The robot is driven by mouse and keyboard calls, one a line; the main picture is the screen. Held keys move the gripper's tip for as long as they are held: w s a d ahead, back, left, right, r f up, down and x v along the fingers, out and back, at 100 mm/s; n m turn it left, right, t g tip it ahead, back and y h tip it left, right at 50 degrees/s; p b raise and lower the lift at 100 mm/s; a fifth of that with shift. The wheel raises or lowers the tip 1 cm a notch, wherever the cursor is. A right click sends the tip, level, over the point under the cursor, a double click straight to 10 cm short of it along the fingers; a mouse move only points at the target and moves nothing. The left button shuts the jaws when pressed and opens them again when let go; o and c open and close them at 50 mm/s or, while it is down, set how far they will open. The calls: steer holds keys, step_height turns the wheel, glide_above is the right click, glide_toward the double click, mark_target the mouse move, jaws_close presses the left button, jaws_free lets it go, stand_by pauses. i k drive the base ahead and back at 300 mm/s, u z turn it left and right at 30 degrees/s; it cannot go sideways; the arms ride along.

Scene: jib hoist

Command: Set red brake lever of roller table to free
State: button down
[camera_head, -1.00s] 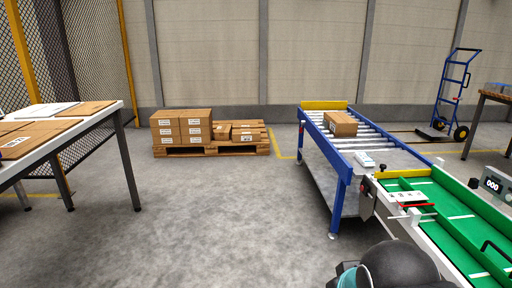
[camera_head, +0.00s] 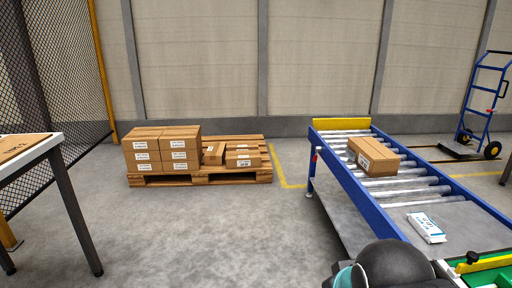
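The roller table (camera_head: 358,196) stands right of centre, with a blue frame, grey rollers and a yellow end stop (camera_head: 341,124) at its far end. A cardboard box (camera_head: 373,155) rests on its rollers. A small white packet with blue print (camera_head: 426,227) lies on the flat grey plate at its near end. A small red part (camera_head: 317,150) shows on the far left leg or side of the frame; I cannot tell whether it is the brake lever or how it is set. My dark arm part shows at the bottom, but my gripper's fingers are not seen.
A pallet (camera_head: 200,177) with several cartons stands left of the roller table. A table (camera_head: 54,150) is at the left edge, a blue hand truck (camera_head: 483,105) at the right. A green conveyor (camera_head: 490,271) adjoins at lower right. The floor between left table and roller table is clear.

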mark_target(318, 149)
steer(key=z, duration=0.15)
steer(key=i, duration=1.05)
steer(key=u, duration=0.3)
steer(key=i, duration=2.25)
steer(key=z, duration=0.3)
